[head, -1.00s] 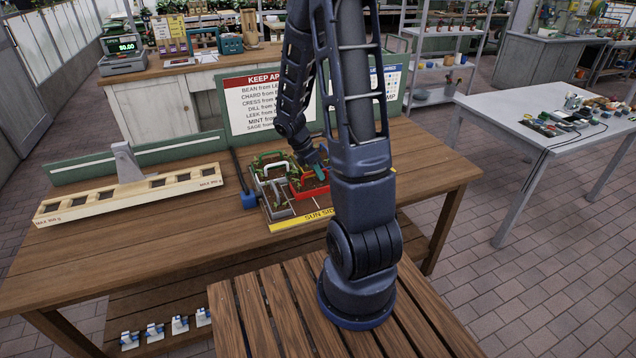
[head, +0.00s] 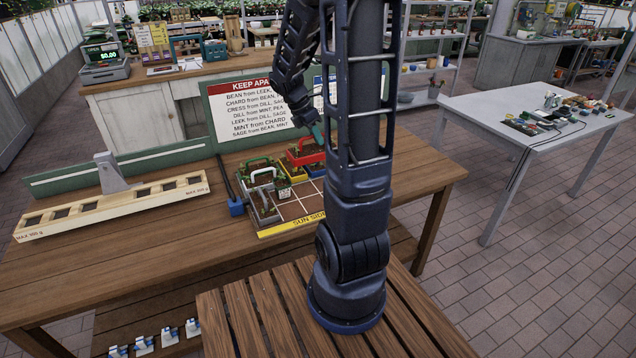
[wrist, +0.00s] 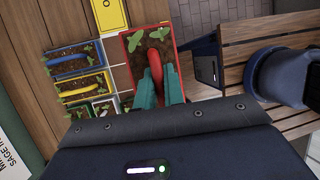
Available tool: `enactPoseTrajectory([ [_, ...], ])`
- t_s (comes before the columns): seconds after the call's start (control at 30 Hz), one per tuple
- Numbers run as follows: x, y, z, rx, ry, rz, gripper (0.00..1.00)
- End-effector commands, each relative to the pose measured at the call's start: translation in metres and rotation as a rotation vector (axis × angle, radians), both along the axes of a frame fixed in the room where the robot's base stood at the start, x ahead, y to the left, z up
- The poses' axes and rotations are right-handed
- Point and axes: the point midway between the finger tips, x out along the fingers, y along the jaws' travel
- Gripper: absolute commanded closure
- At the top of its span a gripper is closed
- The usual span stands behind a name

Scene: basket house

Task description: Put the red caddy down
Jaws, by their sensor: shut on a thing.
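The red caddy (head: 305,154) is a red box with soil, seedlings and a red arched handle. My gripper (head: 318,136) has its teal fingers shut on that handle. In the wrist view the caddy (wrist: 129,55) hangs level beneath my gripper (wrist: 158,84), the handle between the fingers. My arm hides the right part of the tray in the head view.
Bare tray cells lie at the front, near the yellow SUN SIDE strip (head: 290,228). A sign (head: 250,112) stands behind; a slotted wooden rack (head: 115,210) lies left.

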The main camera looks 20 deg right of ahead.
Motion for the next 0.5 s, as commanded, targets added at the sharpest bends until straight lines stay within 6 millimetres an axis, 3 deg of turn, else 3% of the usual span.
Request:
enactPoseTrajectory([
  [0.1,-0.001,-0.028,0.001,0.000,0.000,-0.007,1.00],
  [0.2,-0.002,-0.041,-0.002,-0.001,0.002,-0.007,1.00],
  [0.33,-0.003,-0.045,-0.018,0.000,0.005,-0.006,1.00],
  [0.5,-0.003,-0.045,-0.055,0.000,0.008,-0.005,1.00],
])
